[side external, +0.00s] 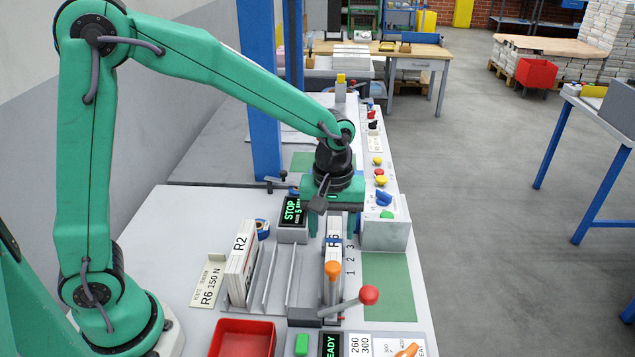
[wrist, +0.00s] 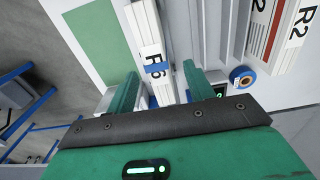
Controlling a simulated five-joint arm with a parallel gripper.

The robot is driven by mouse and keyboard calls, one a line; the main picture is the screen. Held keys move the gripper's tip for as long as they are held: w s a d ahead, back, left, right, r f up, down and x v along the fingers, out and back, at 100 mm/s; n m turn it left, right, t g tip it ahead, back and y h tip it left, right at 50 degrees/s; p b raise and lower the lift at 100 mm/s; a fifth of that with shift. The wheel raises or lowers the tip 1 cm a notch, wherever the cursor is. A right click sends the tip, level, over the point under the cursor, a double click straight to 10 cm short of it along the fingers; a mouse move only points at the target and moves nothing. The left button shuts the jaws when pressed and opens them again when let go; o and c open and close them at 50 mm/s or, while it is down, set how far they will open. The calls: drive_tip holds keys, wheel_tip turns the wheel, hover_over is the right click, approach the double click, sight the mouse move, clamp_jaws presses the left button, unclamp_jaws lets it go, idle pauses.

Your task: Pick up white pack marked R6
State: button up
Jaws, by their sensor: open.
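The white pack marked R6 (side external: 333,268) stands on edge in a slot of the rack beside the numbers 1, 2, 3, with a blue band around it. In the wrist view the R6 pack (wrist: 150,35) shows its label and band between my fingers. My gripper (side external: 333,222) is above the far end of the pack, pointing down. In the wrist view my gripper (wrist: 160,88) is open, with one green finger on each side of the pack and a visible gap at each. Finger depth and any contact are hard to tell.
A white pack marked R2 (side external: 240,270) stands left of bare metal dividers (side external: 281,272). A STOP display (side external: 293,213) and blue tape roll (side external: 263,228) are close by.

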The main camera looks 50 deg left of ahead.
sight(333, 241)
drive_tip(key=shift+w+d+f, duration=0.1)
drive_tip(key=shift+f, duration=0.15)
drive_tip(key=shift+f, duration=0.1)
drive_tip(key=shift+f, duration=1.2)
drive_tip(key=shift+f, duration=0.1)
drive_tip(key=shift+d+f, duration=0.1)
drive_tip(key=shift+f, duration=2.4)
drive_tip(key=shift+c, duration=0.4)
clamp_jaws()
